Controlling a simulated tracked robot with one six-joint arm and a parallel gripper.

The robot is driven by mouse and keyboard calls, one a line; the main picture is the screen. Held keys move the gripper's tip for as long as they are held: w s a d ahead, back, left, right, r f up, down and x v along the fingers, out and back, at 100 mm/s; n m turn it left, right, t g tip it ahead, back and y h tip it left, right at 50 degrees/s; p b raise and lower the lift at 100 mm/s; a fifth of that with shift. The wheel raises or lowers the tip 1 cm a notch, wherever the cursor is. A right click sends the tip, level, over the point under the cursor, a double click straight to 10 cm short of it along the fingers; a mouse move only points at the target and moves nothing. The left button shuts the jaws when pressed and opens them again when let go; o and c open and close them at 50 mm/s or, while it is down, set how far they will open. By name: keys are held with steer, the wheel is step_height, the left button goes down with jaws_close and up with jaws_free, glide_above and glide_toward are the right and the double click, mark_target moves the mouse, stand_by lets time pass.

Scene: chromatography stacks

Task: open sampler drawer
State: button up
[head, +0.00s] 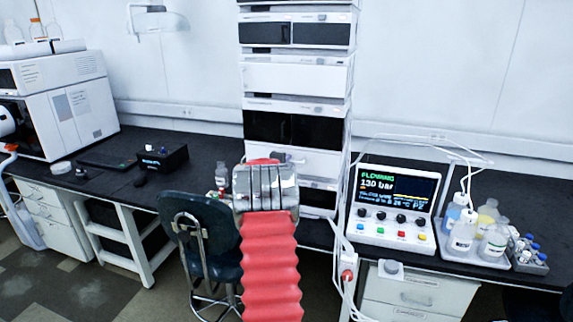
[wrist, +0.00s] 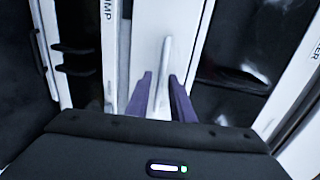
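The sampler drawer (wrist: 144,52) shows in the wrist view as a white front panel with a pale upright bar handle (wrist: 165,62). It lies between a strip lettered "UMP" and dark glass. My gripper (wrist: 160,75) has two purple fingers, apart, one on each side of the handle. Whether they touch it I cannot tell. The drawer looks closed. In the head view the drawer front (head: 318,163) sits low in the white instrument stack (head: 297,76), below dark windows.
A dark chair (head: 205,240) stands left of my arm. Right of the stack are a controller reading 130 bar (head: 393,205), tubing, and a tray of bottles (head: 455,264). The black bench (head: 120,145) carries a black box (head: 163,158) at left.

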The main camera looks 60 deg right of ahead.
jaws_close()
steer(key=shift+f, duration=0.15)
stand_by(0.9)
